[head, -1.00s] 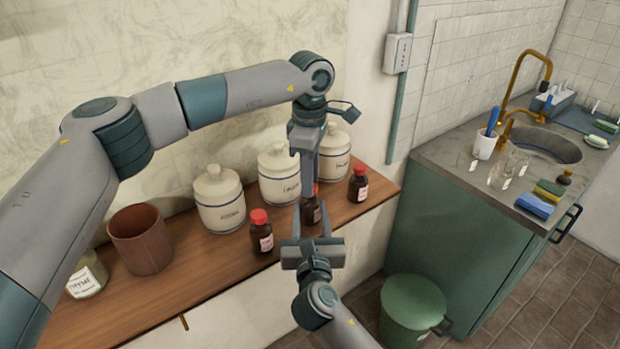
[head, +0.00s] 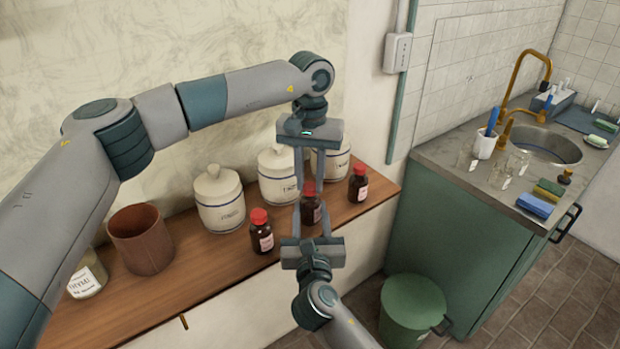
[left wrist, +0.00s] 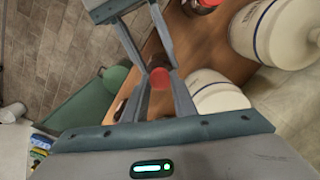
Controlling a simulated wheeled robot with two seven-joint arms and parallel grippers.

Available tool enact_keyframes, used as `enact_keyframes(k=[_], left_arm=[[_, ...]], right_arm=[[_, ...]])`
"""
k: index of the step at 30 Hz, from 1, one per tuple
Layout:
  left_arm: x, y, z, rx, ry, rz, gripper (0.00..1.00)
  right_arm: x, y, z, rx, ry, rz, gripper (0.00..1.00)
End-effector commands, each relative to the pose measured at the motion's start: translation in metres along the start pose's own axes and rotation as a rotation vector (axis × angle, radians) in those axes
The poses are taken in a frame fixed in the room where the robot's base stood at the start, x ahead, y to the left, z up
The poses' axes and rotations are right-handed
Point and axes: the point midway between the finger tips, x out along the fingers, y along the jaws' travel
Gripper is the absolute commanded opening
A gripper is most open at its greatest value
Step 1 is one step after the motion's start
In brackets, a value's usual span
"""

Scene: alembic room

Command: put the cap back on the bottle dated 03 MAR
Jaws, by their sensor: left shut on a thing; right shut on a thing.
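A brown bottle (head: 312,212) stands on the wooden shelf in the head view. Its label is too small to read. My right gripper (head: 311,222), from below, is shut on the bottle's body. My left gripper (head: 309,186) points down from above and is shut on a red cap (head: 309,189) at the bottle's mouth. The cap also shows between the left fingertips in the left wrist view (left wrist: 160,77). Whether it is fully seated I cannot tell. Two other brown bottles with red caps stand left (head: 261,236) and right (head: 358,185) of it.
White lidded jars (head: 219,200) stand close behind the bottles. A brown pot (head: 141,240) and a labelled jar (head: 87,277) stand at the left. A green bin (head: 411,308) is below the shelf's right end, beside the sink counter (head: 470,185).

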Motion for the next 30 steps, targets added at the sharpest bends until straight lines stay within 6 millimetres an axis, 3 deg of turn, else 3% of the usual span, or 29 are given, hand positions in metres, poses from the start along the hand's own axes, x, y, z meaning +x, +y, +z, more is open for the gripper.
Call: enact_keyframes(k=[12, 24, 25, 27, 30], left_arm=[[-0.0002, -0.0002, -0.0005, 0.588, 0.002, 0.000, 0.04], [-0.0002, -0.0003, -0.0006, 0.666, 0.002, -0.001, 0.04], [-0.0002, -0.0003, -0.0006, 0.666, 0.002, -0.001, 0.29], [-0.0001, -0.0002, -0.0005, 0.666, 0.002, 0.000, 0.43], [0.0000, -0.0001, -0.0004, 0.666, 0.001, 0.000, 0.43]], right_arm=[[-0.0002, -0.0002, -0.0012, -0.001, 0.002, -0.001, 0.00], [-0.0002, -0.0002, -0.0012, -0.001, 0.002, 0.000, 0.00], [-0.0002, -0.0002, -0.0012, -0.001, 0.002, -0.001, 0.00], [-0.0002, -0.0002, -0.0012, -0.001, 0.002, -0.001, 0.00], [-0.0002, -0.0002, -0.0012, -0.001, 0.002, 0.000, 0.00]])
